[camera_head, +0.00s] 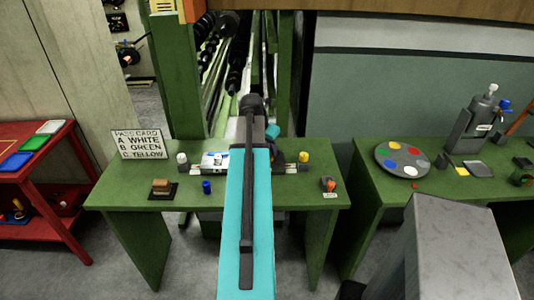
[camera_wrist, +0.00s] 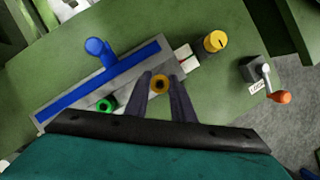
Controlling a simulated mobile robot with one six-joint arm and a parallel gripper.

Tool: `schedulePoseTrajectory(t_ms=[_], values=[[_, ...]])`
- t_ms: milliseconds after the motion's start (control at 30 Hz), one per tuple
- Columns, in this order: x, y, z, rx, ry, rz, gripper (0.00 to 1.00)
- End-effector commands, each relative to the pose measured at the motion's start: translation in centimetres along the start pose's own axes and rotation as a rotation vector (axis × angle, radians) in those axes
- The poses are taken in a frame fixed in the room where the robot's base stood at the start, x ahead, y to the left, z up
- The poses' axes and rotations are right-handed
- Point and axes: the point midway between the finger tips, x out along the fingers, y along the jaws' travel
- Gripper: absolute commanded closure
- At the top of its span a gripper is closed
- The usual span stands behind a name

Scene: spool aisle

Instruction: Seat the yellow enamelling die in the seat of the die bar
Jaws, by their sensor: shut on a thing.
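The yellow enamelling die (camera_wrist: 160,84), a small ring with a dark hole, is between the fingertips of my gripper (camera_wrist: 161,82) in the wrist view. The gripper is shut on it. The grey die bar (camera_wrist: 130,76) with a long blue strip runs slantwise below. The die appears over the near right part of the bar; I cannot tell whether it touches. The seat under it is hidden. A green die (camera_wrist: 106,105) is at the bar's near left part. In the head view my arm covers the bar's middle; its left part (camera_head: 212,160) shows.
A blue knobbed piece (camera_wrist: 97,47) rises at the bar's far edge. A yellow-topped cylinder (camera_wrist: 215,41) and an orange-handled crank (camera_wrist: 283,97) stand to the right.

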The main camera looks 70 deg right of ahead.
Motion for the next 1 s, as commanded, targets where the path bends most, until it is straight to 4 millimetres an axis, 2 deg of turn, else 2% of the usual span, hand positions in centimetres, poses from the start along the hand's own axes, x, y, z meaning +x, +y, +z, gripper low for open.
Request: schedulePoseTrajectory(t_ms=[433,633,1000], values=[[0.1,0.4,0.1,0.000,0.000,0.000,1.00],[0.3,1.8,0.6,0.000,0.001,0.000,1.00],[3.3,1.5,-0.9,0.000,0.001,-0.001,1.00]])
